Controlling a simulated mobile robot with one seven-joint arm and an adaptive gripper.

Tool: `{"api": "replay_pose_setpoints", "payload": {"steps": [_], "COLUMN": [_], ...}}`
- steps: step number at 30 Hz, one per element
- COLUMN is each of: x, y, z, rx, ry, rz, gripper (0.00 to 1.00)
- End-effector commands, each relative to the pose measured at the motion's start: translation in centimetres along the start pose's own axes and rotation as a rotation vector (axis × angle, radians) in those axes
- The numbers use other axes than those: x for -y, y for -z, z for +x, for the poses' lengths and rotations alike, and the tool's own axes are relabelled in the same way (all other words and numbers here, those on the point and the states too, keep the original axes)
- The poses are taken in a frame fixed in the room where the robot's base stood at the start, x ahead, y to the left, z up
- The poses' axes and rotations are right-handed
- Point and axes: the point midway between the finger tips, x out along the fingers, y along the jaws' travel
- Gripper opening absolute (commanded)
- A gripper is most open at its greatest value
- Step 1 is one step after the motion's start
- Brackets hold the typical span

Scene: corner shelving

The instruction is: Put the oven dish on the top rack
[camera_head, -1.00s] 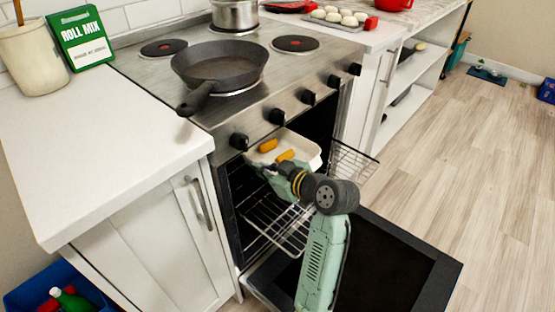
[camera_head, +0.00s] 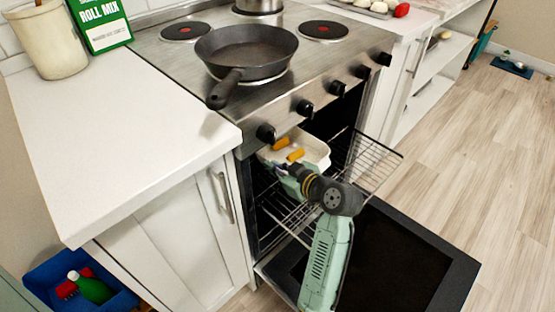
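The oven dish (camera_head: 318,148) is white and rectangular and holds orange-yellow pieces of food. It is at the mouth of the open oven, just below the knob panel. My gripper (camera_head: 288,176) is at the near side of the dish, and its fingers are mostly hidden by my own arm and the dish. I cannot tell whether it is shut on the dish. The top rack (camera_head: 374,161) is a wire rack pulled partly out, and the dish covers part of it from view. I cannot tell whether the dish touches the rack. A lower wire rack (camera_head: 272,205) shows below.
The oven door (camera_head: 400,262) hangs open, flat toward the floor. A black frying pan (camera_head: 245,52) sits on the stove top above. A white cabinet and counter (camera_head: 130,140) border the oven on the left. Blue bin (camera_head: 45,270) stands lower left.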

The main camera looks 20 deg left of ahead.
Motion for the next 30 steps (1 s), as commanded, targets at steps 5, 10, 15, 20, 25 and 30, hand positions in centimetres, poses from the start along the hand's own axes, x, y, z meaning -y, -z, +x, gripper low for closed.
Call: {"api": "replay_pose_setpoints", "payload": {"steps": [5,10,15,20,25,30], "x": [0.2,0.6,0.6,0.6,0.8,0.8], "y": [-1.1,-2.9,-3.0,-3.2,-3.6,-3.6], "z": [0.5,1.2,1.3,1.4,1.4,1.4], "rx": [-0.004,-0.005,-0.007,-0.006,0.001,0.001], "ry": [-0.002,-0.004,-0.005,-0.005,-0.001,-0.001], "rz": [-0.003,-0.003,-0.007,-0.006,0.000,0.000], "gripper": [0.00,0.00,0.00,0.00,0.12,0.23]}}
